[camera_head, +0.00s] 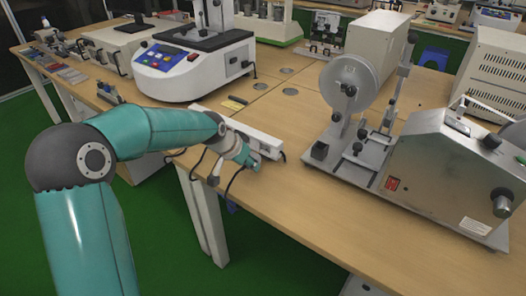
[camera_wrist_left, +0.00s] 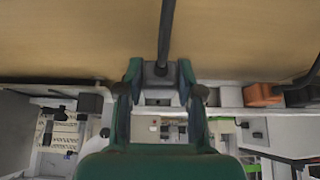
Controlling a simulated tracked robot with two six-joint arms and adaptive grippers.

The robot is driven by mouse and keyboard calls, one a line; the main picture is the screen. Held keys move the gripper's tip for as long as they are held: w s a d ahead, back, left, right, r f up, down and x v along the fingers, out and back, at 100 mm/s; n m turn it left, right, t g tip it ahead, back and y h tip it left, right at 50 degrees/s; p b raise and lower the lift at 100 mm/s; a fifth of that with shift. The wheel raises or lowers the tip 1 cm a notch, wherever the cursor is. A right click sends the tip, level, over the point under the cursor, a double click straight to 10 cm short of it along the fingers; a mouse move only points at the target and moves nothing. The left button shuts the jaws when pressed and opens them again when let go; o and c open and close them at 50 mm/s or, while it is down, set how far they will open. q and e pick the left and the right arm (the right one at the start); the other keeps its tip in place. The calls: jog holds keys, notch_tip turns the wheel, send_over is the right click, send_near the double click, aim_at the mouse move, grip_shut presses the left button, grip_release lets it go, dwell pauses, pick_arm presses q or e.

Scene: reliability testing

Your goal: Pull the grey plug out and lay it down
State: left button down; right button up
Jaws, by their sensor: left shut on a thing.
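My left gripper (camera_head: 248,162) is at the front edge of the bench, beside the near end of a pale power strip (camera_head: 262,140). In the left wrist view the gripper (camera_wrist_left: 160,72) is shut on the grey plug (camera_wrist_left: 157,77), with one finger on each side of it. A dark cable runs from the plug up the picture. The power strip (camera_wrist_left: 229,97) shows as a pale band by the fingers. I cannot tell whether the plug's pins are in the socket. My right gripper is not in view.
An orange plug (camera_wrist_left: 262,95) with a dark cable is on the strip to the right of the fingers. A testing machine with a metal box (camera_head: 440,165) stands on the right. A white instrument (camera_head: 190,68) stands behind. The wooden bench top (camera_head: 290,190) right of the gripper is clear.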

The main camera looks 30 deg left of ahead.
pick_arm(q)
jog(key=shift+f+b, duration=1.15)
jog(key=shift+f, duration=0.15)
jog(key=c, duration=0.7)
grip_release()
jog(key=shift+o, duration=0.2)
jog(key=shift+s+r, duration=0.1)
jog(key=v, duration=1.2)
